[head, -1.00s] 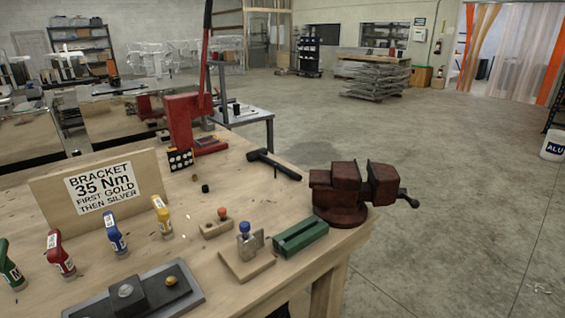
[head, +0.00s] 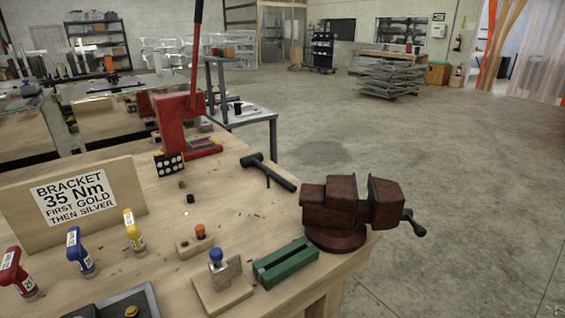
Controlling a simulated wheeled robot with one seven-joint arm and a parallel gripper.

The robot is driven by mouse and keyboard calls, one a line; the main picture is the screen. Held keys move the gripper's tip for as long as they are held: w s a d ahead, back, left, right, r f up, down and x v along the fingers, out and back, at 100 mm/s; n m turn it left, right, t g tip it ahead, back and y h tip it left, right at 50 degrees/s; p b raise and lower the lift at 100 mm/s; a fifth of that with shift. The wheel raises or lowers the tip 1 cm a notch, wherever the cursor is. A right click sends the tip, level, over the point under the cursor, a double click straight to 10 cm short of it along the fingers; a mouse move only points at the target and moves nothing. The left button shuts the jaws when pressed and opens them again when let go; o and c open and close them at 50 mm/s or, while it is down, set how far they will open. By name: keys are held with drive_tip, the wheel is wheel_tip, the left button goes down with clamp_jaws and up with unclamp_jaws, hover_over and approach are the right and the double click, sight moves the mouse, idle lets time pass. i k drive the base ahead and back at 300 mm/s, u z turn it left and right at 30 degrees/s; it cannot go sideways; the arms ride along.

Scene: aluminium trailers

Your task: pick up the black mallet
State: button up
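The black mallet (head: 268,173) lies on the wooden workbench (head: 222,204), towards its far right edge in the head view. Its head is at the left end and its handle slants down to the right. It lies between the red press and the red vise, apart from both. My gripper is not in view.
The red vise (head: 342,208) stands at the bench's right corner, and the red press (head: 180,123) at the back. A green block (head: 286,263), small fixtures, several coloured drivers and a sign board (head: 75,203) occupy the front and left. Open concrete floor (head: 440,150) lies to the right.

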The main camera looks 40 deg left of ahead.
sight(256, 159)
drive_tip(key=u, duration=0.05)
drive_tip(key=i, duration=4.4)
drive_tip(key=u, duration=3.3)
drive_tip(key=i, duration=0.2)
drive_tip(key=u, duration=0.35)
